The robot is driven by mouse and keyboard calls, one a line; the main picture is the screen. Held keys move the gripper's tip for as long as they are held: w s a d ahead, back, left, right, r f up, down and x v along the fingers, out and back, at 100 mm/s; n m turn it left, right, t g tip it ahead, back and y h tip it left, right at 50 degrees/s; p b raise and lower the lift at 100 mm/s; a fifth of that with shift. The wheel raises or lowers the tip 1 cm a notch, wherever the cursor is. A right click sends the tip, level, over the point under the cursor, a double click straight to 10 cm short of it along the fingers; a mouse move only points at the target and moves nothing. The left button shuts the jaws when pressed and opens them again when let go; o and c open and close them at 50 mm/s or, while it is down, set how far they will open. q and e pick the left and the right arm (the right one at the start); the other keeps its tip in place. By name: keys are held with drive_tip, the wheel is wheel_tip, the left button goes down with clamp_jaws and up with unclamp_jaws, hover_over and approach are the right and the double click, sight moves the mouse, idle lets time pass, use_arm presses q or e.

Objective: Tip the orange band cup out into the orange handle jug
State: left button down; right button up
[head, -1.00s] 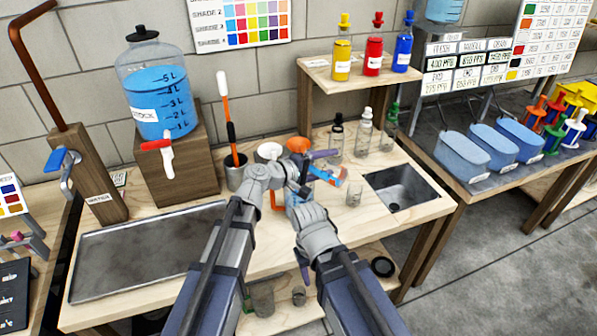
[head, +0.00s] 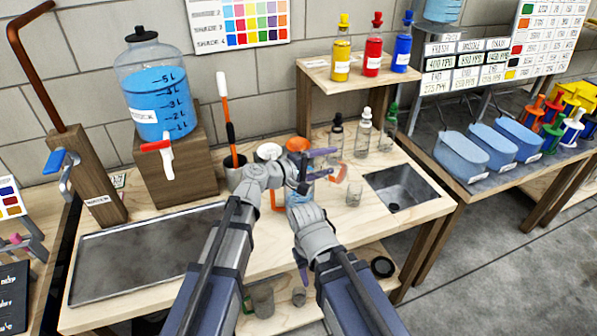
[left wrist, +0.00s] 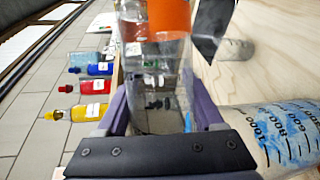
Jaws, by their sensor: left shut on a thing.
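My left gripper (head: 318,165) is shut on the orange band cup, a clear cup (left wrist: 155,90) lying nearly on its side. Its orange band (left wrist: 168,18) also shows in the head view (head: 341,172), pointing right. The cup looks mostly clear, with a small blue sliver near the fingers. The orange handle jug (head: 298,197) stands below and left of the band, partly hidden by my arms. In the left wrist view the jug (left wrist: 280,135) shows a measuring scale and blue patches. My right gripper is beside the jug; its fingertips are hidden.
An orange-topped container (head: 297,145) and a white one (head: 269,151) stand behind my left gripper. A small clear glass (head: 354,193) is to the right, before the sink (head: 402,187). A metal tray (head: 150,250) fills the left of the bench.

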use_arm(q)
drive_tip(key=shift+w+a+r+n+h+b, duration=0.25)
drive_tip(key=shift+r+n+h, duration=0.2)
drive_tip(key=shift+n, duration=0.35)
drive_tip(key=shift+w+a+r+n+h+b, duration=0.15)
drive_tip(key=shift+a+r+n+h, duration=0.2)
drive_tip(key=shift+n, duration=0.45)
use_arm(e)
drive_tip(key=shift+w+a+f, duration=0.1)
drive_tip(key=shift+a+f, duration=0.1)
drive_tip(key=shift+a, duration=0.25)
drive_tip(key=shift+w+a+f, duration=0.1)
drive_tip(key=shift+a+f, duration=0.1)
drive_tip(key=shift+a, duration=0.2)
idle(0.6)
